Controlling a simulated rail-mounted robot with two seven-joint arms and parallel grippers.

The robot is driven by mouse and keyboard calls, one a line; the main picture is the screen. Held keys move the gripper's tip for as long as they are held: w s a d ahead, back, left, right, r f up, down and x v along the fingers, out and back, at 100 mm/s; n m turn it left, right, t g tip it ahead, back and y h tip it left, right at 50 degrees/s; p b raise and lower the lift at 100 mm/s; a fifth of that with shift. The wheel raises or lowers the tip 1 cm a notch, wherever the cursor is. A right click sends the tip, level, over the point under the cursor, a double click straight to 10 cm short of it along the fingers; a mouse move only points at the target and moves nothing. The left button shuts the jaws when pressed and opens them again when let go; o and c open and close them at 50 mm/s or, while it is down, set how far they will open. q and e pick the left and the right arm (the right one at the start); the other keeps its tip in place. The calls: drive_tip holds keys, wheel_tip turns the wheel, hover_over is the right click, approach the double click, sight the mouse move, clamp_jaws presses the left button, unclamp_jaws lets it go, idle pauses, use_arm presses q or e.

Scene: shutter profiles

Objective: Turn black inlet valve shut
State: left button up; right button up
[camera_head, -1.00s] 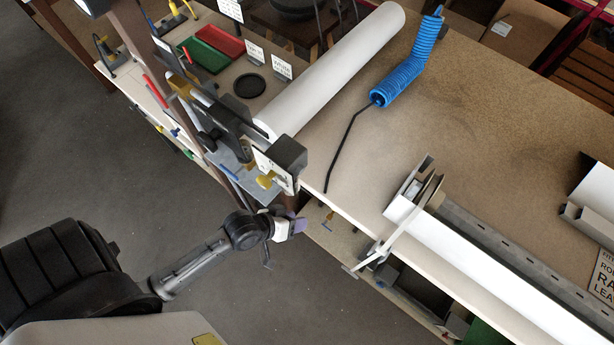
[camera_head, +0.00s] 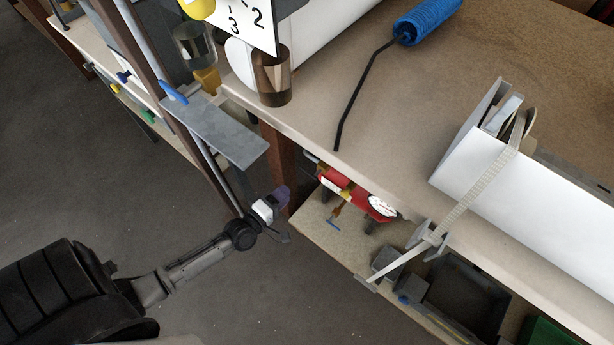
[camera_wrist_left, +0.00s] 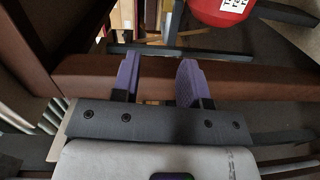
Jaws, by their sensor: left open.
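My left gripper (camera_head: 283,196) is in the middle of the head view, low beside the bench's brown leg and below the bench top. In the left wrist view its two purple fingers (camera_wrist_left: 160,80) stand apart with nothing held, in front of a brown beam (camera_wrist_left: 270,82). I cannot pick out a black inlet valve for sure. Air fittings stand at the bench corner above the gripper: a smoky bowl (camera_head: 272,80), a second bowl (camera_head: 195,46), a yellow knob (camera_head: 196,8) and a white plate (camera_head: 246,22) with numbers. My right gripper is not in view.
A grey metal plate (camera_head: 215,132) juts out above my left gripper. A strapped white profile (camera_head: 530,190) lies right. Open floor (camera_head: 110,190) is at left.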

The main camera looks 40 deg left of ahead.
use_arm(q)
drive_tip(key=w+a+f+n+y+b, duration=0.1)
drive_tip(key=w+b, duration=0.5)
drive_tip(key=w, duration=0.8)
wheel_tip(320, 180, down, 2)
drive_tip(key=shift+a+n+t, duration=0.3)
drive_tip(key=shift+a, duration=0.55)
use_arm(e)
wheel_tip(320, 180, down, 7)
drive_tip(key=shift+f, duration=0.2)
use_arm(q)
clamp_jaws()
